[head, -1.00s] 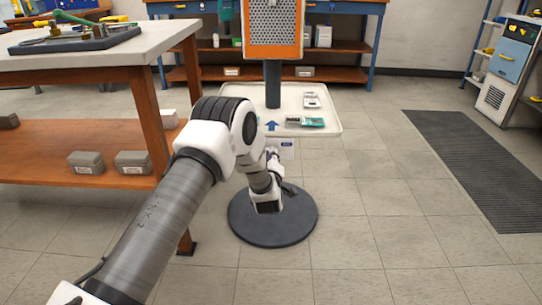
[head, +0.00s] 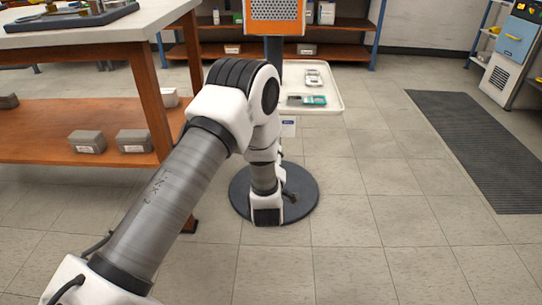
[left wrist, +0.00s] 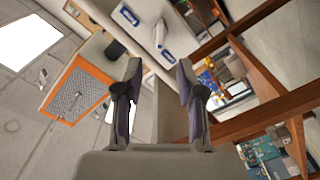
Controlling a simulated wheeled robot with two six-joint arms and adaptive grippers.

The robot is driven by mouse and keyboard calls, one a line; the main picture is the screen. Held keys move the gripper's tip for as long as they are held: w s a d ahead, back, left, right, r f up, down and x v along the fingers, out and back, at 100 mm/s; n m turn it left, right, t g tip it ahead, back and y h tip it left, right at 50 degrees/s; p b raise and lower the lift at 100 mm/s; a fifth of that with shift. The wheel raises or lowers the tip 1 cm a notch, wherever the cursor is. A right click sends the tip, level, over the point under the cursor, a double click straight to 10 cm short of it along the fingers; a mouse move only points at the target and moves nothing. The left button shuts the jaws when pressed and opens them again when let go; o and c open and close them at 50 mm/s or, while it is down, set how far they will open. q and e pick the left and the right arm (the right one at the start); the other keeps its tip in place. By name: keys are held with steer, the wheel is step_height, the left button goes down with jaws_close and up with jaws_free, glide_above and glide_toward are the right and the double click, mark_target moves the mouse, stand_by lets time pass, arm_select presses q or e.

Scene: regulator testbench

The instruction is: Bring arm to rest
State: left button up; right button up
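My left arm fills the middle of the head view, its elbow high and its far links folded down over the dark round base (head: 303,207). Its gripper cannot be made out there. In the left wrist view my left gripper (left wrist: 157,75) has its two fingers spread wide apart, with nothing between the tips. My right gripper is in no view.
A white tray (head: 333,98) with small devices stands behind my arm, below an orange-framed perforated panel (head: 274,13). A wooden-legged workbench (head: 110,38) with grey boxes below is at left. A dark floor mat (head: 475,145) lies at right; the floor between is clear.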

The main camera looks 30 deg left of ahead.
arm_select(q)
steer(key=shift+s+d, duration=0.2)
steer(key=shift+s, duration=0.1)
steer(key=s+d+f+m+g+h, duration=0.3)
steer(key=s+d+f, duration=0.1)
steer(key=s+f, duration=0.5)
steer(key=s+d+f+m+g+h, duration=0.3)
steer(key=s+f, duration=0.3)
steer(key=f, duration=0.5)
steer(key=s+d+f+m+g+h, duration=0.1)
steer(key=s+d+f+m+g, duration=0.15)
steer(key=s, duration=0.45)
steer(key=s+d+f+m+g+h, duration=0.1)
steer(key=s+d+m+g+h, duration=0.2)
steer(key=s, duration=0.5)
steer(key=s+d+f+m+g, duration=0.1)
steer(key=s+f+m+g, duration=0.2)
steer(key=s, duration=0.4)
step_height(320, 180, up, 39)
steer(key=p, duration=3.8)
steer(key=shift+w+r+g, duration=0.15)
steer(key=shift+w+g, duration=0.1)
steer(key=shift+g, duration=0.1)
